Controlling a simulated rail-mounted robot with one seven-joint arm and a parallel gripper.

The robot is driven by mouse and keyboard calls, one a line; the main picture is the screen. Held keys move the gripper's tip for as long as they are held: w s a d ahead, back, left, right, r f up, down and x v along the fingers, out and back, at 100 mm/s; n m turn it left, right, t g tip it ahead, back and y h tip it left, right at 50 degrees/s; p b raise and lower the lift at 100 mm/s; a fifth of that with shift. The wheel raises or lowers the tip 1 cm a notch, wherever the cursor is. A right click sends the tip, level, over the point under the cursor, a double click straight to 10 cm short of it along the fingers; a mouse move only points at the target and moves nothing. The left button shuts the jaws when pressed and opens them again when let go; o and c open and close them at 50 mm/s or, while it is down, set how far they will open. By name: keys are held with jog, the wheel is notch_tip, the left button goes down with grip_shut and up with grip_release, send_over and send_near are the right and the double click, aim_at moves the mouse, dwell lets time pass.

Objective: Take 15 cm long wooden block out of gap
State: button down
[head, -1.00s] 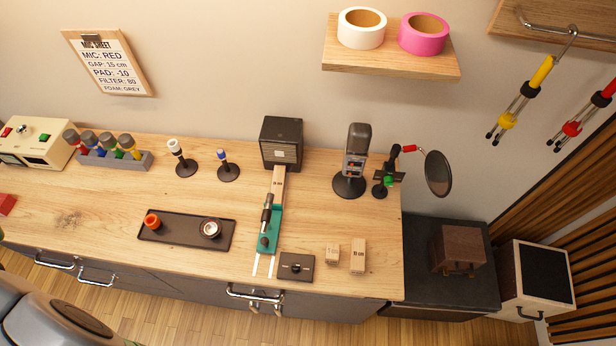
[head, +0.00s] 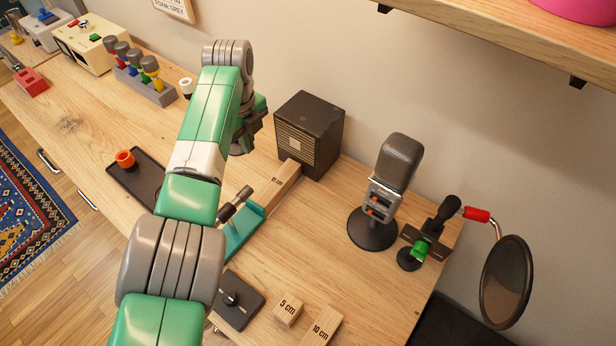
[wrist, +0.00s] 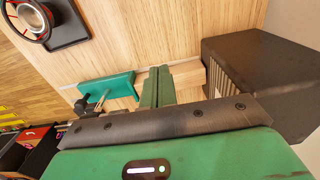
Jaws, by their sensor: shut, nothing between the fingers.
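The wooden block (head: 285,180) lies flat on the desk between the dark speaker-like box (head: 311,135) and the teal sliding stop (head: 243,230). Its label is too small to read surely. In the wrist view, the block (wrist: 193,79) is partly hidden behind my gripper's fingers (wrist: 163,84); the stop (wrist: 107,88) and the box (wrist: 262,85) flank it. My gripper is shut and empty, above the desk near the block; contact cannot be told. In the head view my arm hides much of the gripper (head: 248,130) and part of the stop.
Blocks marked 5 cm (head: 288,309) and 10 cm (head: 322,326) lie at the front. A grey microphone (head: 386,190) and a round pop filter (head: 505,282) stand to the right. A dark tray (head: 130,178) is left of my arm. A shelf (head: 480,35) overhangs at upper right.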

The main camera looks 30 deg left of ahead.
aim_at(255, 178)
notch_tip(255, 178, down, 11)
jog(key=b, duration=0.4)
jog(key=shift+r, duration=0.1)
jog(key=shift+s+d+r+p, duration=0.1)
jog(key=shift+d+r+p, duration=0.5)
jog(key=shift+d+p, duration=0.35)
jog(key=shift+s+d+f+p, duration=0.15)
jog(key=shift+d+p, duration=0.15)
jog(key=shift+d, duration=0.75)
